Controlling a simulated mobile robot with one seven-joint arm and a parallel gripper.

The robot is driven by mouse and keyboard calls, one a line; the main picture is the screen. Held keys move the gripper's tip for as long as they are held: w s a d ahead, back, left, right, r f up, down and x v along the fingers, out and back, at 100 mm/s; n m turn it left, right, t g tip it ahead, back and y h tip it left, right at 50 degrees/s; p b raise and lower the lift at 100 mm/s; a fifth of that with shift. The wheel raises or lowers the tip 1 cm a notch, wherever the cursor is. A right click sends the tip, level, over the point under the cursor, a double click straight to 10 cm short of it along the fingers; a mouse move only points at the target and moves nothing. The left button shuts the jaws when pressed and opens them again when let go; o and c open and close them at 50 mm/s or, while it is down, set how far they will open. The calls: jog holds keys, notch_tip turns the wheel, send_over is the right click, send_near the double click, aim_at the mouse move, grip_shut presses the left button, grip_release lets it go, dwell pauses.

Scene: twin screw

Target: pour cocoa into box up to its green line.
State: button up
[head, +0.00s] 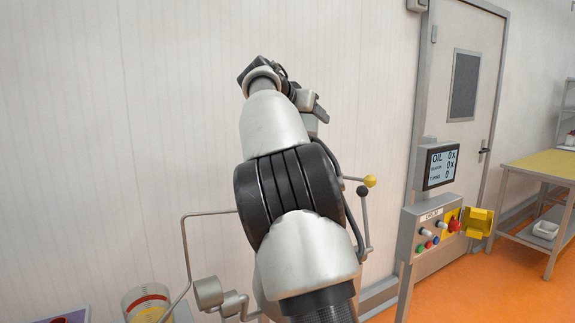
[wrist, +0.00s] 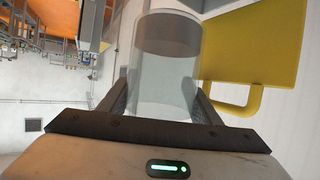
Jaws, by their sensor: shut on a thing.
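My gripper (wrist: 161,98) is shut on a clear, round-walled vessel (wrist: 165,72), with one dark finger at each side of it. The vessel has a darker grey-brown band near its far end; I cannot tell whether that is cocoa. In the head view my raised arm hides the vessel. A clear round container (head: 148,304) with a red band and yellow marks shows at the lower left edge of the head view, partly cut off. I cannot make out a green line or identify the box for certain.
A yellow body with a looped handle (wrist: 262,60) is close to the right of the held vessel. A control post (head: 430,228) with buttons and a screen (head: 440,165) stands right of my arm. Thin rods with yellow and black knobs are nearer. A yellow-topped table (head: 545,165) is far right.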

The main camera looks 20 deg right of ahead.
notch_tip(320, 180, up, 3)
jog(key=p, duration=0.3)
jog(key=shift+r, duration=0.1)
dwell(0.5)
